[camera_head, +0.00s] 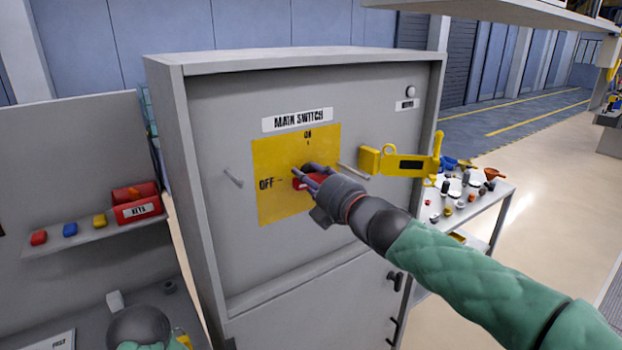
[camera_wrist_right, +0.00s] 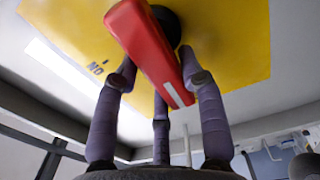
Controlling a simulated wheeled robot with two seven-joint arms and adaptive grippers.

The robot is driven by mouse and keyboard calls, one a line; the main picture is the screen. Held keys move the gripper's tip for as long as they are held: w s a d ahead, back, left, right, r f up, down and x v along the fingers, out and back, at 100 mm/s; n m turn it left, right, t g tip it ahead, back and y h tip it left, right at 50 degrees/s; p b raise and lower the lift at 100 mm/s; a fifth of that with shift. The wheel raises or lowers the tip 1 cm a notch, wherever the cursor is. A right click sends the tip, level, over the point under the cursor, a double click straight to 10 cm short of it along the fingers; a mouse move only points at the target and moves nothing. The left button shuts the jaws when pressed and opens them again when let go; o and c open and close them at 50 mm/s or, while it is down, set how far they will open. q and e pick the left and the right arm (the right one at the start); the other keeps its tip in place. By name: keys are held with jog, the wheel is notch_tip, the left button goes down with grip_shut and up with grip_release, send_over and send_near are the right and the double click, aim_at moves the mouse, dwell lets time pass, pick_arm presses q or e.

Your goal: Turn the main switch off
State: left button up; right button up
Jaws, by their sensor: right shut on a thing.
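The main switch is a red handle (camera_head: 301,183) on a yellow plate (camera_head: 272,208) on the grey cabinet's front. ON is printed at the plate's top and OFF at its left. My right gripper (camera_head: 308,178) is around the handle, its fingers hiding most of it. In the head view the visible red part lies to the left, on the OFF side; its exact angle is hard to tell. In the right wrist view the red handle (camera_wrist_right: 147,52), with a white mark at its end, sits between the purple-grey fingers (camera_wrist_right: 160,95).
A yellow hasp-like bracket (camera_head: 400,161) sticks out at the cabinet's right, close to my right arm. A thin peg (camera_head: 233,178) sticks out left of the plate. A shelf with a red KEYS box (camera_head: 138,211) is at left. A cluttered table (camera_head: 480,215) stands at right.

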jog(key=shift+a+f, duration=0.25)
jog(key=shift+f, duration=0.4)
jog(key=o, duration=1.1)
jog(key=shift+s+a+r, duration=0.1)
jog(key=shift+s+a, duration=0.05)
jog(key=shift+d+r, duration=0.2)
jog(key=shift+d, duration=0.1)
jog(key=shift+s+d, duration=0.1)
jog(key=shift+d, duration=0.1)
jog(key=v, duration=1.1)
jog(key=shift+s, duration=0.2)
